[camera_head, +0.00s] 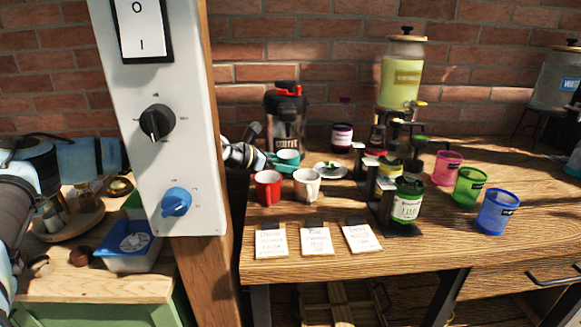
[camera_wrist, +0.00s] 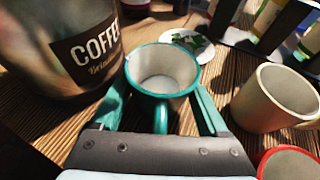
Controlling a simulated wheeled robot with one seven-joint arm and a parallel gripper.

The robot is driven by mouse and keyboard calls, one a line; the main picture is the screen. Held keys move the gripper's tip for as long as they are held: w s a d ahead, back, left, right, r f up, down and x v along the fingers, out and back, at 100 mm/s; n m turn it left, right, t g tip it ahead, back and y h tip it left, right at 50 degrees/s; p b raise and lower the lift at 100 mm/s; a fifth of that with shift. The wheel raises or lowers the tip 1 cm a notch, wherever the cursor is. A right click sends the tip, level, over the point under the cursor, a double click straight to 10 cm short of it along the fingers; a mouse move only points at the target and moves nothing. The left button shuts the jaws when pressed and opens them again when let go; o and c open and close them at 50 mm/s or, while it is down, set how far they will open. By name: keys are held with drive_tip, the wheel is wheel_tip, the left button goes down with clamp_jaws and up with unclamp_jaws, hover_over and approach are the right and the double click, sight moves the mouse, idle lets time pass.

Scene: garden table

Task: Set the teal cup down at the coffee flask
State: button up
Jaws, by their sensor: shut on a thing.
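The teal cup (camera_head: 289,156) is upright and empty, with a pale inside. In the wrist view the teal cup (camera_wrist: 162,82) sits between the teal fingers of my gripper (camera_wrist: 163,96), which is shut on it, with its handle towards my palm. In the head view my gripper (camera_head: 270,161) reaches in from the left, behind the red and cream mugs. The coffee flask (camera_head: 284,122), dark with a red and black top, stands just behind the cup. In the wrist view the flask (camera_wrist: 62,45) is close on the left. I cannot tell whether the cup's base touches the table.
A red mug (camera_head: 268,189) and a cream mug (camera_head: 307,187) stand in front. A plate with green leaves (camera_head: 331,170) lies to the right, near a dark jar (camera_head: 342,137) and black stands. Three cards (camera_head: 316,241) lie at the front edge. A white post (camera_head: 180,110) blocks the left.

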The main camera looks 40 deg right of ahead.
drive_tip(key=o, duration=1.2)
drive_tip(key=shift+f, duration=0.1)
drive_tip(key=shift+o, duration=0.2)
drive_tip(key=b+v, duration=0.3)
drive_tip(key=v, duration=0.9)
drive_tip(key=shift+s, duration=0.1)
